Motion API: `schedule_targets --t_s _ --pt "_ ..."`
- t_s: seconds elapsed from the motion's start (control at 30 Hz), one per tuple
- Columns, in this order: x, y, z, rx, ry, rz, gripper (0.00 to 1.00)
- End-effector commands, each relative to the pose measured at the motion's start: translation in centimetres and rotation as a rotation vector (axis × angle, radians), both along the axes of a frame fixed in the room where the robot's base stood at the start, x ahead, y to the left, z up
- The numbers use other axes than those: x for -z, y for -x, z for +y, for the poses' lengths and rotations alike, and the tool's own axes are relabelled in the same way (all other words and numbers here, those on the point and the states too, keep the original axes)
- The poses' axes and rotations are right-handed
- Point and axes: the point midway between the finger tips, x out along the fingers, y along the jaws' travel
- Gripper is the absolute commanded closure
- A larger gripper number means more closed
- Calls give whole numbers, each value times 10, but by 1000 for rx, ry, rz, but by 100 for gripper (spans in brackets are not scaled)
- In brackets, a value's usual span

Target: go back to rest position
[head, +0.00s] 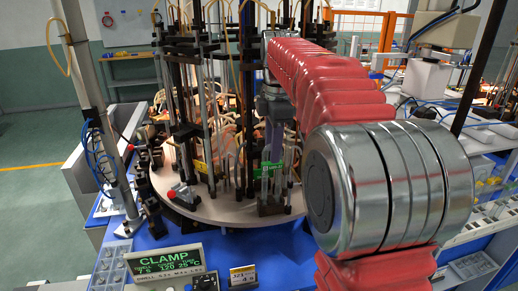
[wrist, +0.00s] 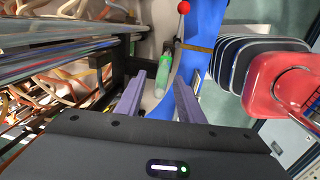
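My gripper (wrist: 160,88) shows in the wrist view with its two purple-grey fingers apart and nothing seen held between them. Beyond the fingertips is a clear tube with a green part (wrist: 150,75), apart from the fingers as far as I can tell. In the head view my red-sleeved arm reaches forward over the right side of the round turntable (head: 228,208). The gripper end is near the upright rods and tubes there, and its fingertips are hard to make out.
Several upright rods and clamps (head: 195,110) crowd the turntable. A red-ball lever (head: 171,193) stands at its front left; the ball also shows in the wrist view (wrist: 184,7). A green CLAMP display (head: 165,261) sits in front. Open floor (head: 35,205) lies at the left.

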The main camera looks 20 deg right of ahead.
Motion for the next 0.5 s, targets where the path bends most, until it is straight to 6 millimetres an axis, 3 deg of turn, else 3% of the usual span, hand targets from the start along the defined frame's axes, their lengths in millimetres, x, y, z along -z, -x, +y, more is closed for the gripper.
schedule_targets --t_s 0.5 --pt "-9 0 0 0 0 0 65"
